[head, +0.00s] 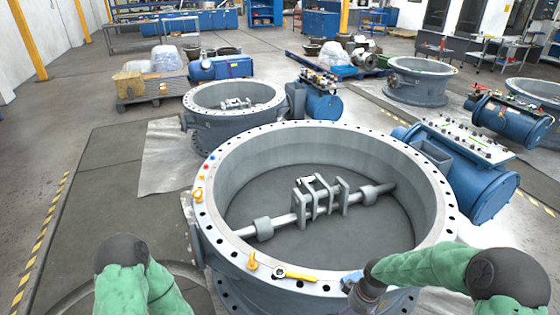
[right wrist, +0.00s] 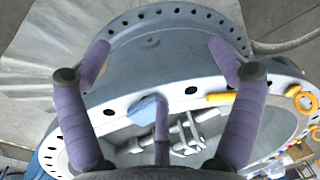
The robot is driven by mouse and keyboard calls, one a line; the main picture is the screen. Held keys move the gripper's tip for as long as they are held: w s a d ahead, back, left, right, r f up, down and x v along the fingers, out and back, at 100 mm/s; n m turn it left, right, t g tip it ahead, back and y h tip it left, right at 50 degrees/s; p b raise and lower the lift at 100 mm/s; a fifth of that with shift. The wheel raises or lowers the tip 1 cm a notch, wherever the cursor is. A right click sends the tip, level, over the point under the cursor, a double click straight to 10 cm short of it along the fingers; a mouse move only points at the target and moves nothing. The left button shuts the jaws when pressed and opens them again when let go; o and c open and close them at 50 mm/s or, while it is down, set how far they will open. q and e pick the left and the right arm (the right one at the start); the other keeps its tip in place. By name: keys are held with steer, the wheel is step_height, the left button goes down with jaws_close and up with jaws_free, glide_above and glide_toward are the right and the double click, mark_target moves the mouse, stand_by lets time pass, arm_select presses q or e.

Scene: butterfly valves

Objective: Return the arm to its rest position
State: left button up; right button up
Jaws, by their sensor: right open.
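My right arm comes in from the lower right in the head view. Its gripper (head: 362,290) is low over the near rim of the large grey valve ring (head: 225,258). In the right wrist view the purple fingers of this gripper (right wrist: 158,52) are spread wide, with nothing held between them. The flange (right wrist: 180,62) and a blue piece (right wrist: 148,108) show between and behind the fingers; whether the gripper touches the rim cannot be told. Only green-sleeved links of my left arm (head: 135,285) show at the lower left; its gripper is out of view.
A yellow-handled tool (head: 300,276) and a yellow eyebolt (head: 252,262) lie on the near rim. A shaft with brackets (head: 318,197) spans the ring. A blue actuator (head: 475,180) stands to the right and a smaller valve (head: 215,118) behind. Floor is clear at left.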

steer(key=s+a+f+m+y, duration=0.2)
steer(key=s+a+f+m, duration=0.4)
steer(key=s+a+f, duration=0.6)
steer(key=shift+s+a+f+y, duration=0.3)
steer(key=shift+s+f, duration=0.05)
steer(key=shift+s, duration=0.9)
